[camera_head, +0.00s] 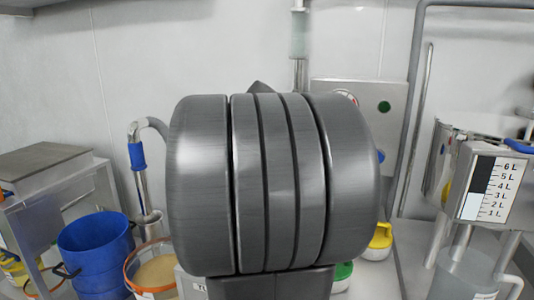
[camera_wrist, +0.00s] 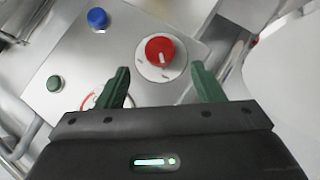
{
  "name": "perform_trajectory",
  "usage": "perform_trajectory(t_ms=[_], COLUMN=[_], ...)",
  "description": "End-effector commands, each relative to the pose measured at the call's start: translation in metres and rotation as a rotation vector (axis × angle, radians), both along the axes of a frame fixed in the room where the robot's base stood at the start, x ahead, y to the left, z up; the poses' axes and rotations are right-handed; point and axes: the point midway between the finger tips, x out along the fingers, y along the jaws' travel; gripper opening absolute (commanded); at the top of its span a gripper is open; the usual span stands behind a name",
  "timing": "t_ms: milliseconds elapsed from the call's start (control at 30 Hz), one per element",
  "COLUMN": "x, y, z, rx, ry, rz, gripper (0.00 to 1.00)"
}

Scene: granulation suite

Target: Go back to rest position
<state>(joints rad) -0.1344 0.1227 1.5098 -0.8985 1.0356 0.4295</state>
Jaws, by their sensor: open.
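In the wrist view my gripper (camera_wrist: 160,88) is open, its two green fingers apart with nothing held between them. A red rotary knob (camera_wrist: 160,50) on a metal control panel (camera_wrist: 75,65) shows beyond the gap between the fingertips. I cannot tell the distance from the fingertips to the knob. In the head view my grey arm fills the middle and hides most of the panel (camera_head: 385,88) and my gripper.
The panel also carries a blue button (camera_wrist: 97,18) and a green button (camera_wrist: 54,83). A blue bucket (camera_head: 95,248) and an orange-rimmed tub (camera_head: 152,272) stand at left. A level gauge (camera_head: 490,190) stands at right, beside a vertical pipe (camera_head: 411,120).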

Motion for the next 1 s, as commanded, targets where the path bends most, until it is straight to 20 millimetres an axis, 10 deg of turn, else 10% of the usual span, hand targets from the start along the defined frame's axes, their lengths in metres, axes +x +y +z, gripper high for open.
perform_trajectory(t_ms=[333,1000], x=[0.04,0.038], y=[-0.044,-0.048], z=[-0.043,-0.032], rx=[0.001,0.427], ry=[0.001,-0.123], rz=[-0.003,-0.002], gripper=[0.61,0.61])
